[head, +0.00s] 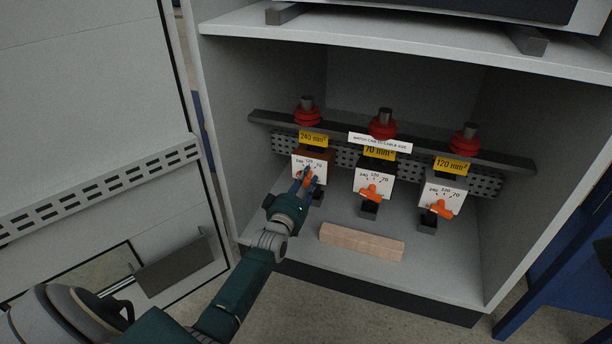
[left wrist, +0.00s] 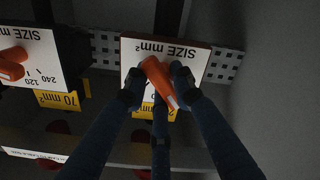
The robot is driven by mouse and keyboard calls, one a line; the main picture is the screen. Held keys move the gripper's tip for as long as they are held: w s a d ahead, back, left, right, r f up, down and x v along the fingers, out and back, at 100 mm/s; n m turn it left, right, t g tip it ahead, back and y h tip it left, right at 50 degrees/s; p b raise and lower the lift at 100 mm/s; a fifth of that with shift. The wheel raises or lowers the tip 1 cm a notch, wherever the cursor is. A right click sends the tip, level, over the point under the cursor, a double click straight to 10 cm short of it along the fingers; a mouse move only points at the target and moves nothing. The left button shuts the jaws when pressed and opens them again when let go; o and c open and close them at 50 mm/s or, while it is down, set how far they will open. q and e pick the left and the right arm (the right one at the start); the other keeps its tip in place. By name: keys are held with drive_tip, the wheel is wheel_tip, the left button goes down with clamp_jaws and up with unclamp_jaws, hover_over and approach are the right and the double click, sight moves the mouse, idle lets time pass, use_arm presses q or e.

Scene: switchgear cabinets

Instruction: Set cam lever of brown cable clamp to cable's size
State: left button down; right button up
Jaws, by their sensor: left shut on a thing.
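The brown cable clamp (head: 326,158) is the leftmost of three in the cabinet. It has a yellow 240 mm² label (head: 313,138) above and a white dial plate (head: 297,164) marked 240, 120 and 70. My left gripper (head: 307,180) is at the front of this plate. In the left wrist view, upside down, its fingers (left wrist: 157,82) are shut around the orange cam lever (left wrist: 158,80). The lever slants, its narrow end toward the yellow label side. The fingers hide the plate's numbers there, so its exact setting cannot be read. My right gripper is not in view.
Two clamps stand to the right, labelled 70 mm² (head: 379,153) and 120 mm² (head: 452,164), with orange levers (head: 369,193) (head: 440,210). A wooden block (head: 361,242) lies on the cabinet floor. An open cabinet door (head: 90,90) stands left. A shelf (head: 400,47) is above.

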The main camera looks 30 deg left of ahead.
use_arm(q)
drive_tip(key=shift+d+m, duration=0.1)
drive_tip(key=shift+m, duration=0.4)
drive_tip(key=c, duration=1.5)
unclamp_jaws()
drive_tip(key=v, duration=1.2)
drive_tip(key=shift+f, duration=0.1)
